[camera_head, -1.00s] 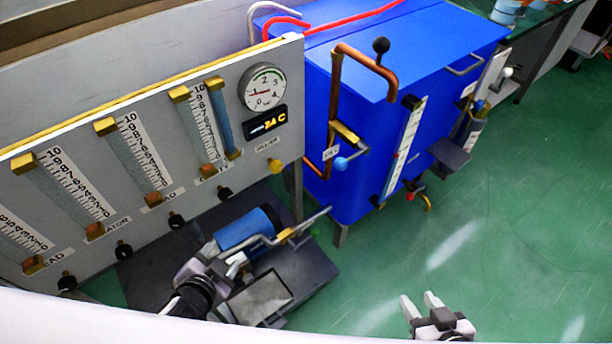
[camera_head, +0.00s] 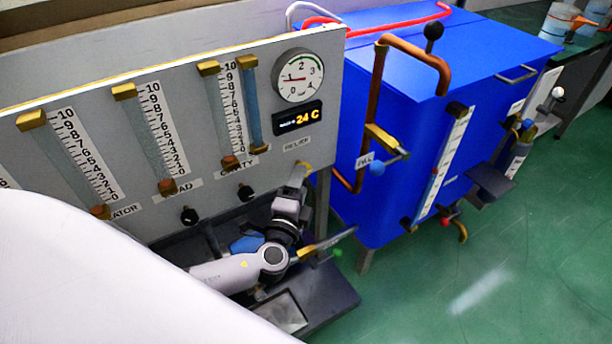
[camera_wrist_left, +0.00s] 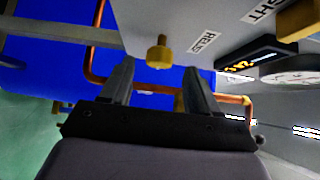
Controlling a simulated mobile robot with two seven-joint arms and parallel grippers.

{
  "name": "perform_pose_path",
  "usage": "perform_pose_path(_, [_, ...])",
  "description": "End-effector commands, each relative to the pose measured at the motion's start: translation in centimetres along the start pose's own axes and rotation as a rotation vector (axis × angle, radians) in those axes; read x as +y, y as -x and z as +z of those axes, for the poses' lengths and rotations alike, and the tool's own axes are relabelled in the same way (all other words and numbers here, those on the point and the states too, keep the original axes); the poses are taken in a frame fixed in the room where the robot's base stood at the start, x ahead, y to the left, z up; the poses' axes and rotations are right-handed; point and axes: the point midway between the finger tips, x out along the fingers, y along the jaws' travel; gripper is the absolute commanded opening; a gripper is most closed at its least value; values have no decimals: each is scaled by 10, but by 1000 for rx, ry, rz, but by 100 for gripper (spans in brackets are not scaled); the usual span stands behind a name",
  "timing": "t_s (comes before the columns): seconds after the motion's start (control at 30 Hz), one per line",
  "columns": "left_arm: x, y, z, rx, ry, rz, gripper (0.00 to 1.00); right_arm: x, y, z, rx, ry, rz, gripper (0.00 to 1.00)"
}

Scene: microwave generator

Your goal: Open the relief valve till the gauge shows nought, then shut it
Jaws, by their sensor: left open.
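The relief valve is a small brass-yellow knob (camera_wrist_left: 159,52) under the RELIEF label (camera_wrist_left: 204,42). In the wrist view it shows beyond and between the fingertips of my left gripper (camera_wrist_left: 158,78), which is open and holds nothing. In the head view my left gripper (camera_head: 297,182) is up at the panel below the RELIEF label and largely hides the knob. The round gauge (camera_head: 298,75) is at the panel's upper right, its red needle pointing left, off the 0 mark. My right gripper is out of view.
The grey panel (camera_head: 200,130) carries several flow tubes with black knobs below. A display (camera_head: 298,117) reads 24 C. A blue cabinet (camera_head: 420,100) with copper pipes stands right of the panel. Green floor (camera_head: 500,270) is clear at the lower right.

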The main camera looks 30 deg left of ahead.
Motion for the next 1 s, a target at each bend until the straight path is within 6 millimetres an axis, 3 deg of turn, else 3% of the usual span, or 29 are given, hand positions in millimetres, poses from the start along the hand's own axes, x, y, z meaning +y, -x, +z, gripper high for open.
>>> perform_pose_path(0.23, [0,-30,0,0,2,0,61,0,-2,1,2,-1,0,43])
perform_pose_path(0.6, [1,-37,0,1,2,3,61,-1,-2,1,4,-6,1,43])
perform_pose_path(0.63, [1,-37,0,1,2,3,57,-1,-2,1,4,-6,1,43])
perform_pose_path(0.8, [1,-36,0,1,2,3,4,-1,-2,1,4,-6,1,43])
perform_pose_path(1.0, [2,-36,0,1,5,0,4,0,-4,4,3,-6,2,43])
